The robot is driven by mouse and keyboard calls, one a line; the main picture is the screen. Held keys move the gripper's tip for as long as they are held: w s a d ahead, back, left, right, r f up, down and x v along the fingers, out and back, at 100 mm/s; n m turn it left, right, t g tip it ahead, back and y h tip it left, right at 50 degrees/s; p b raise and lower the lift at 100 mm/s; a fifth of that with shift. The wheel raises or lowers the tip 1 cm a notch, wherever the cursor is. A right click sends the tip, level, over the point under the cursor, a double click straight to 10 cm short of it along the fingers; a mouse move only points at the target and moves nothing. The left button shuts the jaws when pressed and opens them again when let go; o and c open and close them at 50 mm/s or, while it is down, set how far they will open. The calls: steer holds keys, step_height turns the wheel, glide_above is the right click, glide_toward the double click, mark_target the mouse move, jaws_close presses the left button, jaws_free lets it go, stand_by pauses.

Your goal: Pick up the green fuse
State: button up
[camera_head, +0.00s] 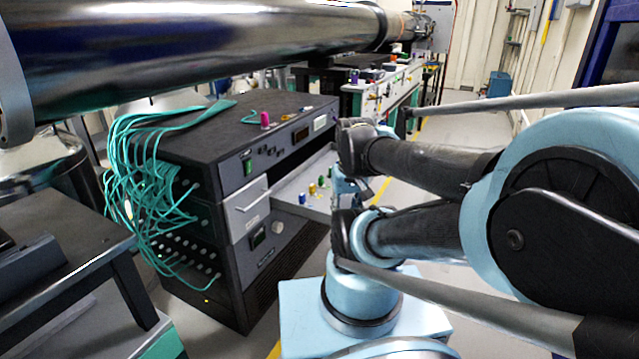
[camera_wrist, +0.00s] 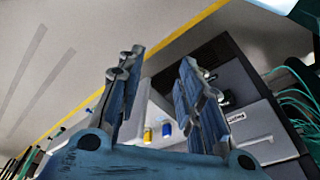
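A small green fuse (camera_head: 321,180) stands on the grey pulled-out shelf (camera_head: 287,190) of the black rack in the head view. Yellow (camera_head: 312,188) and blue (camera_head: 302,198) pieces stand near it. In the wrist view the yellow (camera_wrist: 147,135) and blue (camera_wrist: 166,129) pieces show between the finger bases; I cannot make out the green one there. My gripper (camera_wrist: 162,58) is open, its two blue fingers apart with nothing held between them. In the head view my arm largely hides the gripper, just right of the shelf.
The black rack (camera_head: 215,135) has teal cables (camera_head: 150,170) on its left side and a magenta piece (camera_head: 264,118) on top. A large metal pipe (camera_head: 200,45) crosses above. A dark table (camera_head: 60,250) stands at left. Floor is open at back right.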

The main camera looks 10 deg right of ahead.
steer(key=shift+o, duration=0.8)
steer(key=shift+s+r, duration=0.2)
steer(key=shift+s, duration=0.05)
steer(key=w+r+n+y, duration=0.15)
steer(key=w+r, duration=0.25)
steer(key=w, duration=0.4)
steer(key=w+r+n, duration=0.3)
steer(key=w+r, duration=0.1)
steer(key=w, duration=0.5)
steer(key=n+y, duration=0.2)
steer(key=n, duration=0.4)
glide_above(321, 177)
steer(key=s+d, duration=0.3)
steer(key=d, duration=0.2)
step_height(321, 177, down, 5)
steer(key=x, duration=1.6)
steer(key=shift+w+f, duration=0.2)
steer(key=shift+f, duration=0.05)
steer(key=c, duration=1)
